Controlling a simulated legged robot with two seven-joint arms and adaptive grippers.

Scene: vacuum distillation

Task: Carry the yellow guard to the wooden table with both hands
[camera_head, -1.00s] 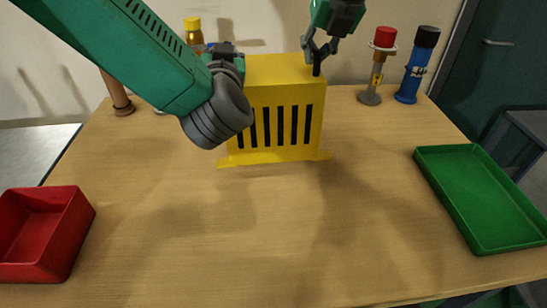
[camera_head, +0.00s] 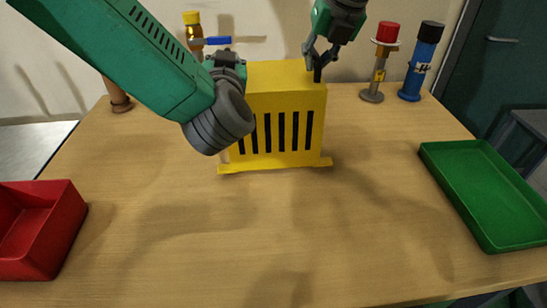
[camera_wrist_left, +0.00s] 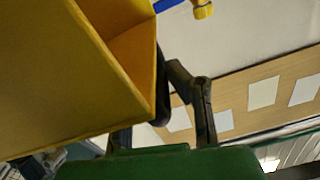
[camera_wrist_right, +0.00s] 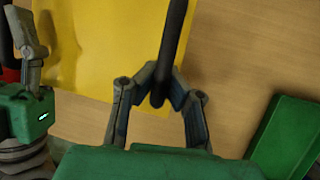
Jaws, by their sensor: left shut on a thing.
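The yellow guard (camera_head: 283,103), a box with dark vertical slots and a bottom flange, is upright over the middle back of the wooden table (camera_head: 230,235). Whether its flange touches the tabletop is unclear. My left gripper (camera_head: 222,62) is at its left side, partly hidden by my forearm. In the left wrist view, it is shut on the guard's dark handle beside a yellow wall (camera_wrist_left: 75,85). My right gripper (camera_head: 318,58) is at the guard's top right edge. In the right wrist view, its fingertips flank a dark bar (camera_wrist_right: 174,45); whether they grip it is unclear.
A red bin (camera_head: 40,230) is front left, and a green tray (camera_head: 470,215) is on the right. A red-capped stand (camera_head: 380,65), a blue cylinder (camera_head: 420,62) and a yellow-capped bottle (camera_head: 193,30) stand at the back. The table's front middle is clear.

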